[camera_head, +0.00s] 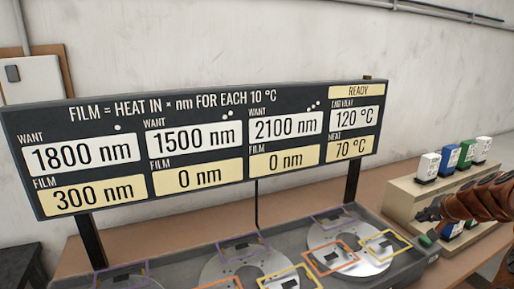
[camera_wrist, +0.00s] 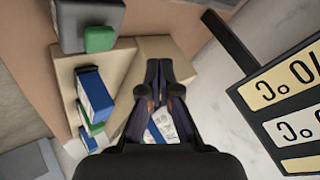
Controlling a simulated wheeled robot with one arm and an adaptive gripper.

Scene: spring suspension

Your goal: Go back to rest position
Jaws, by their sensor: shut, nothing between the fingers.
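My gripper (camera_head: 430,213) is at the right of the head view, in front of the beige stepped stand (camera_head: 404,197). My copper-coloured arm enters from the right edge. In the wrist view my gripper (camera_wrist: 161,88) has its dark fingers drawn together, with nothing held. A white and blue block lies behind the fingers there, partly hidden by them. I see no marker of a rest position.
White (camera_head: 428,167), blue (camera_head: 449,159) and green (camera_head: 466,154) blocks stand on the stand's top. A grey tray (camera_head: 385,279) with round discs and coloured frames lies left. The sign board (camera_head: 200,140) reads READY, heat 70 °C, films 300, 0 and 0 nm.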

